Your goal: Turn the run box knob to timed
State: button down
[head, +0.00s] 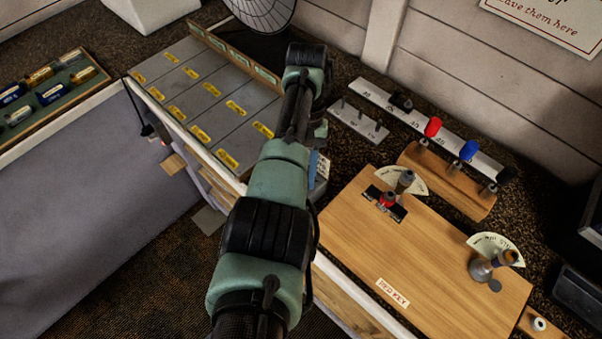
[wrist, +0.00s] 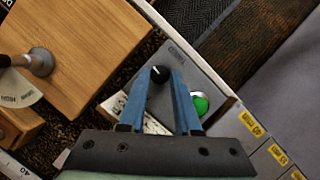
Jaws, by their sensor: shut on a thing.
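The run box (wrist: 205,78) is a grey box in the middle of the wrist view, with a round green button (wrist: 200,103) and a pale printed label partly behind my fingers. Its small black knob (wrist: 159,73) has a white pointer mark. My gripper (wrist: 160,79) has its two blue fingers on either side of the knob, shut on it. The setting words around the knob are too small or covered to read. In the head view my arm hides most of the run box and gripper; only a bluish piece shows beside the forearm.
A wooden box (head: 420,265) with levers and a red-topped part stands right of my arm. A grey drawer unit (head: 205,95) with yellow labels stands left. Behind are a rack with red and blue handles (head: 468,150) and a plank wall.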

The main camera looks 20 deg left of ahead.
jog(key=m, duration=0.1)
jog(key=m+y+p, duration=0.1)
jog(key=m, duration=0.1)
jog(key=m+p, duration=0.1)
jog(key=shift+d+r+m+y, duration=0.2)
jog(key=shift+d+m+y, duration=0.05)
jog(key=shift+m+y, duration=0.15)
jog(key=m+p, duration=0.1)
jog(key=m, duration=0.1)
jog(key=m+y+p, duration=0.1)
jog(key=m+p, duration=0.1)
jog(key=shift+d+r+m+t+y, duration=0.1)
jog(key=shift+d+m+t+y, duration=0.1)
jog(key=shift+m+t+y, duration=0.1)
jog(key=m+t+y+p, duration=0.1)
jog(key=m+p, duration=0.3)
jog(key=shift+s+d+p, duration=0.15)
jog(key=shift+p, duration=0.25)
jog(key=shift+s+f+m+t+y+p, duration=0.15)
jog(key=shift+m+t+y+p, duration=0.35)
jog(key=shift+m+p, duration=1)
jog(key=shift+f+m, duration=0.1)
jog(key=shift+m, duration=0.2)
jog(key=c, duration=0.6)
grip_release()
